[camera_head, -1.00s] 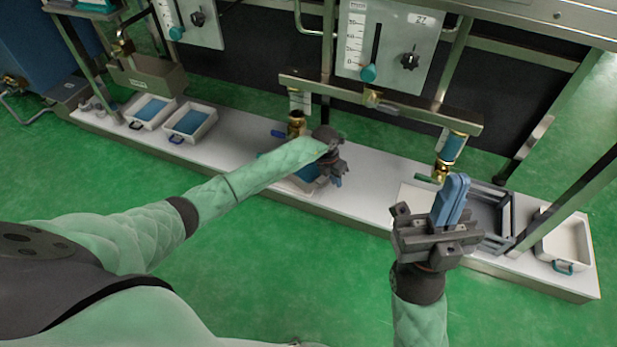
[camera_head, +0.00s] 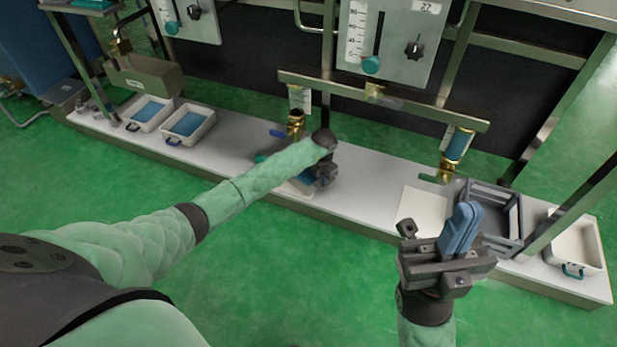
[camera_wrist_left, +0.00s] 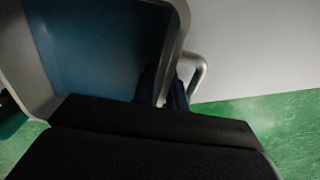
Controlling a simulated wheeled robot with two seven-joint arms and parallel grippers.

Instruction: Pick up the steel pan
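The steel pan (camera_wrist_left: 176,38) fills the upper left of the left wrist view, with a pale metal rim, a blue inside and a bar handle (camera_wrist_left: 201,72) on its right side. In the head view the pan (camera_head: 293,188) is mostly hidden behind my left forearm and gripper. My left gripper (camera_head: 322,178) is down at the pan's right end. In the left wrist view its dark fingers (camera_wrist_left: 163,88) are at the rim beside the handle; whether they are closed on it cannot be told. My right gripper (camera_head: 460,228) is raised, empty, its blue fingers together.
A brass valve (camera_head: 296,122) stands just behind the pan. Two white trays with blue insides (camera_head: 190,124) stand on the white bench (camera_head: 240,150) at left. A grey frame (camera_head: 512,215) and a white tray (camera_head: 578,245) are at right. A gauge panel (camera_head: 395,40) rises behind.

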